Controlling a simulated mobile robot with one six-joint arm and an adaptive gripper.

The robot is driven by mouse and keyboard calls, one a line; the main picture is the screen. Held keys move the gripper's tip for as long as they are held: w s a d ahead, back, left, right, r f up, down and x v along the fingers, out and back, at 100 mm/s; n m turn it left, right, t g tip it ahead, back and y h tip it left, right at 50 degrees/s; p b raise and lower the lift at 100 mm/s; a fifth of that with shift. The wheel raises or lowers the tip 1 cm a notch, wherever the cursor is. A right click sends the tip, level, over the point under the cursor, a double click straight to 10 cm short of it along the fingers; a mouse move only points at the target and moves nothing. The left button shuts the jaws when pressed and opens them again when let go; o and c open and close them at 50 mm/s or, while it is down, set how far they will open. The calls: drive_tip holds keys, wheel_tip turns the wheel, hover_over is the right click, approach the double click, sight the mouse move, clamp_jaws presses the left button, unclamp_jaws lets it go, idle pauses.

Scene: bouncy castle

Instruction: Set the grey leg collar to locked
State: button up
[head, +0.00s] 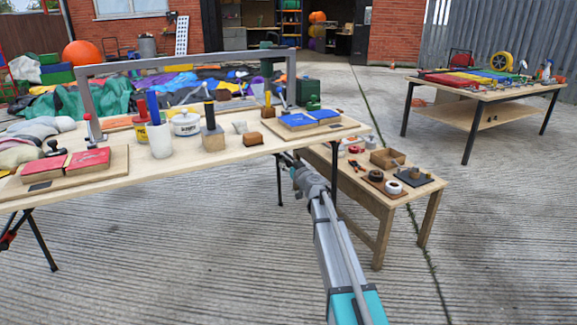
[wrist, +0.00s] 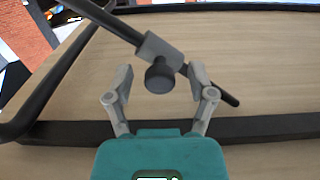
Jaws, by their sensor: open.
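The grey leg collar (wrist: 151,46) sits around a slanted dark leg (wrist: 207,87) in the wrist view, with a round dark knob (wrist: 159,72) on the side facing me. My gripper (wrist: 160,84) is open, with one finger left of the knob and one right of it. The right fingertip looks close to the collar and leg; I cannot tell whether it touches.
The long table bears red and blue pads, pots and tools. A low wooden bench (head: 382,208) with tape rolls and a small box stands just right of my arm. Another table (head: 490,95) stands farther right. The concrete floor in front is clear.

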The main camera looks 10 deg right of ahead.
clamp_jaws()
idle(0.3)
drive_tip(key=w+d+f+b, duration=0.1)
drive_tip(key=d+f+b, duration=0.3)
drive_tip(key=d, duration=0.1)
drive_tip(key=shift+w+d+f+b, duration=0.2)
drive_tip(key=shift+w+f+b, duration=0.1)
drive_tip(key=shift+w+b, duration=0.1)
idle(0.3)
unclamp_jaws()
drive_tip(key=shift+f, duration=0.1)
